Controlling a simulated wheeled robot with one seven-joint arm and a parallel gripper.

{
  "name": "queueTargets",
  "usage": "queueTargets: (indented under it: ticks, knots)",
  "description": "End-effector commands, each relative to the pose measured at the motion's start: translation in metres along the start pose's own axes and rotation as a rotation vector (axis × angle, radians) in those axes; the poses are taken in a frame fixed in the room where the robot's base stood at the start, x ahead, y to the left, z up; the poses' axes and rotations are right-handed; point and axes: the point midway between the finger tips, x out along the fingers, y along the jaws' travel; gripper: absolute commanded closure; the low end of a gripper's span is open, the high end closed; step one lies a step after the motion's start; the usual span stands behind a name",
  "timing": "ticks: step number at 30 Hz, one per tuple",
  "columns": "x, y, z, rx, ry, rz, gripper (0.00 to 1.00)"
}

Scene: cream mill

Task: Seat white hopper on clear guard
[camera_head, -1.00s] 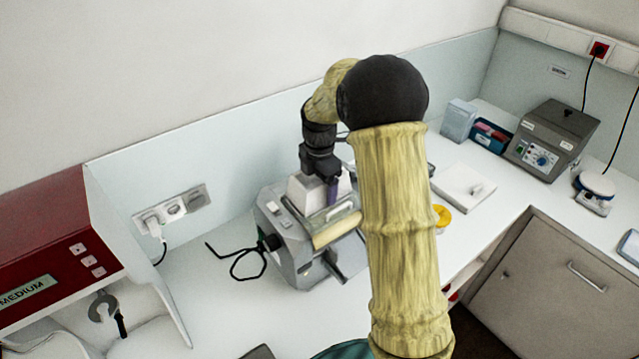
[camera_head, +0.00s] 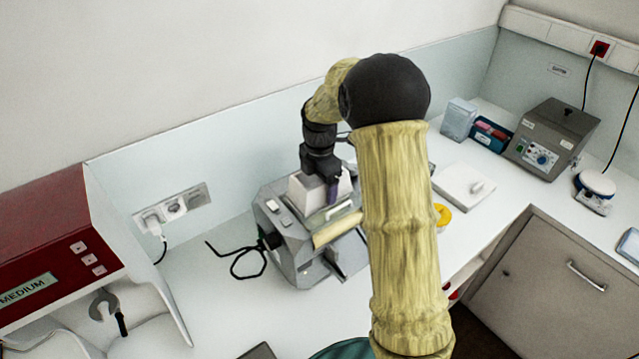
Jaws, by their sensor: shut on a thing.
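The white hopper (camera_head: 309,194) is at the top of the grey mill (camera_head: 290,244), partly covered by my gripper (camera_head: 331,190). My gripper points down at the hopper with its dark purplish fingers and is shut on it. A pale translucent strip (camera_head: 338,209) shows on the mill's top just below and in front of the hopper; it may be the clear guard. I cannot tell whether the hopper touches the guard or sits a little above it. A cream roller-like part (camera_head: 337,230) is at the mill's front. My arm hides the mill's right side.
A black cable (camera_head: 245,262) lies left of the mill. The wall socket (camera_head: 172,208) is behind it. A red machine (camera_head: 50,245) stands at far left. A white pad (camera_head: 462,190), a yellow ring (camera_head: 442,215) and a grey device (camera_head: 552,138) are to the right.

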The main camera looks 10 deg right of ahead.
Motion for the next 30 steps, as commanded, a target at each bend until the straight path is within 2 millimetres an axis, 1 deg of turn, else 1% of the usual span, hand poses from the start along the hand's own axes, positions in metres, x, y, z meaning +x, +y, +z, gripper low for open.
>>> queueTargets:
  ticks: [8, 9, 12, 19, 22, 26, 30]
  knots:
    - [0.001, 0.0, 0.0, 0.0, 0.0, 0.001, 0.45]
    - [0.001, 0.0, 0.0, 0.0, 0.0, 0.001, 0.17]
    - [0.001, 0.0, 0.0, 0.0, 0.0, 0.001, 0.0]
    - [0.001, 0.0, 0.0, 0.0, 0.0, 0.0, 0.0]
    - [-0.003, 0.001, 0.0, 0.0, -0.001, 0.002, 0.0]
    - [-0.017, 0.001, 0.001, 0.001, -0.002, 0.006, 0.0]
    - [-0.041, 0.001, 0.001, 0.001, -0.002, 0.006, 0.0]
